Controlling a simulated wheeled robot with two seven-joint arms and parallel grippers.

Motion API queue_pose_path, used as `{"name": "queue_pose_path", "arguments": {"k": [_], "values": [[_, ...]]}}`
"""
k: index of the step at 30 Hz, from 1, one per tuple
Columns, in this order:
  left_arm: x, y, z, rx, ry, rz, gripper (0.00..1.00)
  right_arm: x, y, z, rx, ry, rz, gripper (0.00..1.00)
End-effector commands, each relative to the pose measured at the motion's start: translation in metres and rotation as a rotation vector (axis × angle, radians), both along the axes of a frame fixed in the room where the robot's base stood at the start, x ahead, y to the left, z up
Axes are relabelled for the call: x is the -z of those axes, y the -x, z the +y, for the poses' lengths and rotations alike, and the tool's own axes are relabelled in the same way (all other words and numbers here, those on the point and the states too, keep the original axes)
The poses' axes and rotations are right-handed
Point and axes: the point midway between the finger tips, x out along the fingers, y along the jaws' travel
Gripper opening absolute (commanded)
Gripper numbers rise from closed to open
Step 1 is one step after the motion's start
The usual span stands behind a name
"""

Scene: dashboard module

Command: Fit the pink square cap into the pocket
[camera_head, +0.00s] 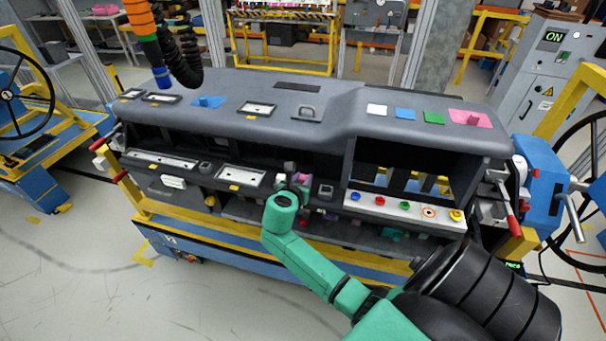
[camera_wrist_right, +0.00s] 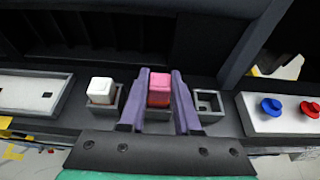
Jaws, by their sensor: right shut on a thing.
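My right gripper (camera_head: 293,182) is at the middle of the dashboard's lower ledge, its arm coming from the lower right. In the right wrist view its two purple fingers (camera_wrist_right: 160,78) are shut on the pink square cap (camera_wrist_right: 159,88), one on each side. A square grey pocket (camera_wrist_right: 208,104) stands empty just right of the fingers; it also shows in the head view (camera_head: 325,191). Left of the fingers, a white square cap (camera_wrist_right: 101,88) sits in a similar pocket. My left gripper is not in view.
A light panel with coloured buttons (camera_head: 380,204) lies right of the empty pocket. A framed rectangular recess (camera_head: 240,178) lies to the left. The dashboard's overhanging top (camera_head: 330,125) is above and behind. A black hose (camera_head: 180,55) hangs at the upper left.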

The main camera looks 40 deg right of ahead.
Motion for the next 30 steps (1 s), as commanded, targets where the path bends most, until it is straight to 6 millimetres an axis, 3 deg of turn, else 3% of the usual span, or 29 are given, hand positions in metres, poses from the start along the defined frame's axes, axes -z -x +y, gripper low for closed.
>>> {"name": "queue_pose_path", "arguments": {"k": [8, 9, 11, 12, 23, 30], "values": [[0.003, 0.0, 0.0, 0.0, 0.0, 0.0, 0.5, 0.008, 0.0, 0.0, -0.001, 0.001, 0.002, 0.0], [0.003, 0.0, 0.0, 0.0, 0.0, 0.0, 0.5, 0.008, 0.0, 0.0, 0.0, 0.001, 0.001, 0.39], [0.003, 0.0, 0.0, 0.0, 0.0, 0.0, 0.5, 0.007, 0.0, 0.0, 0.0, 0.001, 0.001, 0.62], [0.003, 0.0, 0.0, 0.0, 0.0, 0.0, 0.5, 0.007, 0.0, 0.0, 0.0, 0.001, 0.001, 0.66], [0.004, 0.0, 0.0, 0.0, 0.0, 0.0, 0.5, 0.006, 0.002, 0.004, -0.002, 0.0, 0.0, 0.66], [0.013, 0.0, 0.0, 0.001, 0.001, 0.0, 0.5, -0.009, 0.027, 0.04, -0.002, -0.003, -0.001, 0.66]]}}
